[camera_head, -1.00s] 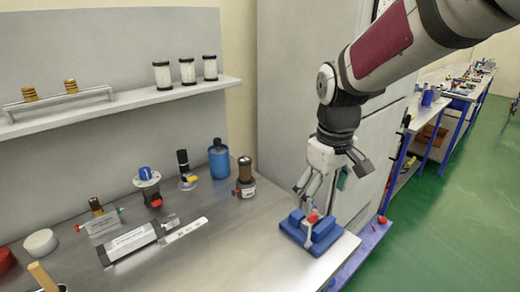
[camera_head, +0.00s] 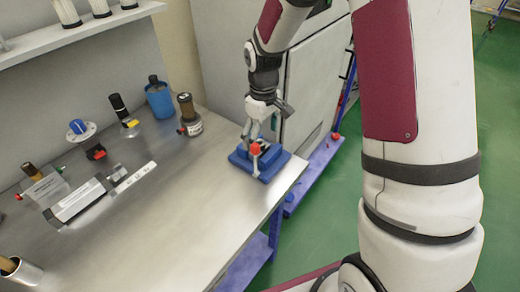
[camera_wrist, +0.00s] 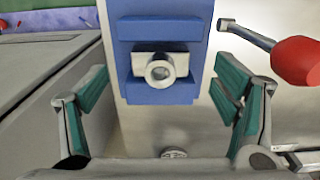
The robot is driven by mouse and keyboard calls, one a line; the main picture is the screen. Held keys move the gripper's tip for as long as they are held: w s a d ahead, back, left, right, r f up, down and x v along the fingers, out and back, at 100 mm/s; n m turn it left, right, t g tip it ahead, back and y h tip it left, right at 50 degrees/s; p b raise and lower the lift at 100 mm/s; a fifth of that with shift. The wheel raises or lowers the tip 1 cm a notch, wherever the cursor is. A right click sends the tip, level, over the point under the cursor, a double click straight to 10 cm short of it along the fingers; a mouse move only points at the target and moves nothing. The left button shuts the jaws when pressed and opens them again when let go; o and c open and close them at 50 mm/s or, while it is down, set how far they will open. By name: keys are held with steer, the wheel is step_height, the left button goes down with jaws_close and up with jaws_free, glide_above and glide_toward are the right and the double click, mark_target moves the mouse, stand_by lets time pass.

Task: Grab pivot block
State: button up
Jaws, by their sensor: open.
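A blue fixture (camera_head: 272,166) stands near the right end of the metal bench. In the wrist view its blue body (camera_wrist: 160,28) holds a small silver block with a round bore, which looks like the pivot block (camera_wrist: 143,66). My gripper (camera_head: 261,128) is over the fixture, pointing down. In the wrist view my gripper (camera_wrist: 160,88) is open, with green-padded fingers on either side of the pivot block and visible gaps to it. In the head view the block is too small and covered to make out.
A lever with a red knob (camera_wrist: 298,60) is close by the right finger; the knob (camera_head: 255,149) also shows in the head view. A labelled device (camera_head: 78,200), a blue container (camera_head: 159,100) and a brown-topped cylinder (camera_head: 188,115) stand leftward. The bench front is clear.

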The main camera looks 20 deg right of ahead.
mark_target(265, 146)
steer(key=shift+w+a+f+p, duration=0.1)
steer(key=shift+f+p, duration=0.15)
steer(key=shift+f, duration=1.2)
steer(key=shift+w+a+f+p, duration=0.1)
steer(key=shift+f+p, duration=0.15)
steer(key=shift+f, duration=1.15)
steer(key=c, duration=1.4)
